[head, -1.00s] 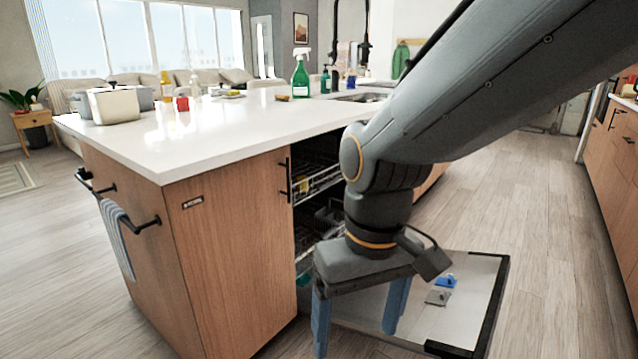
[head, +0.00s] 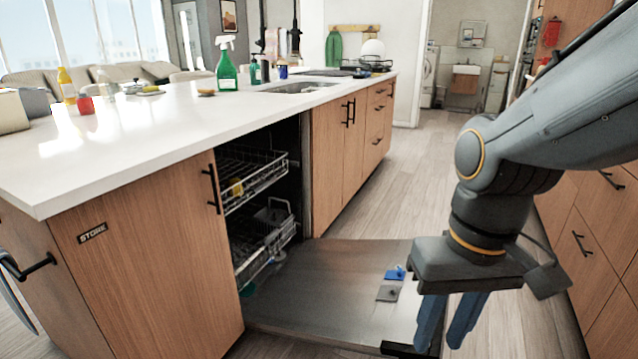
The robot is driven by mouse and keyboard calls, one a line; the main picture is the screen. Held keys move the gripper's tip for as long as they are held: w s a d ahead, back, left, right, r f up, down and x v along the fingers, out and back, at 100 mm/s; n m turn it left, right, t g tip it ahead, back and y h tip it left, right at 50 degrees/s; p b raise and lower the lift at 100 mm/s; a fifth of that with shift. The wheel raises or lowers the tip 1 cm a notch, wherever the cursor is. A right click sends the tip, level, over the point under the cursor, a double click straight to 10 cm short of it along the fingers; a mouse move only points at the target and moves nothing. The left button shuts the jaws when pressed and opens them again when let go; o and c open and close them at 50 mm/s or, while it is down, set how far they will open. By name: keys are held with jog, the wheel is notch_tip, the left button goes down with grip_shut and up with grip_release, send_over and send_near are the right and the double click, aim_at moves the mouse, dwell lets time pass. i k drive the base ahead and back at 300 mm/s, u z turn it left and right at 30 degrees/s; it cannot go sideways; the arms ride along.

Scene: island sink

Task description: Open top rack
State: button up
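The dishwasher in the island stands open with its door (head: 325,290) folded down flat near the floor. The top rack (head: 262,182), a wire rack with a yellow item in it, sits inside the cavity just under the counter. The lower rack (head: 264,258) is below it and holds a few dishes that are hard to make out. My gripper (head: 447,338) points down over the right end of the open door, to the right of both racks and apart from them. Its two blue fingers show a gap with nothing between them.
A blue piece (head: 395,273) and a grey piece (head: 387,293) lie on the door. The white countertop (head: 150,135) holds a green spray bottle (head: 227,65) and other items. Wooden drawers (head: 590,250) stand at the right. The floor (head: 425,170) beyond the door is clear.

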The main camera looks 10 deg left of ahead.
aim_at(270, 181)
jog(key=i, duration=1.1)
jog(key=u, duration=1.3)
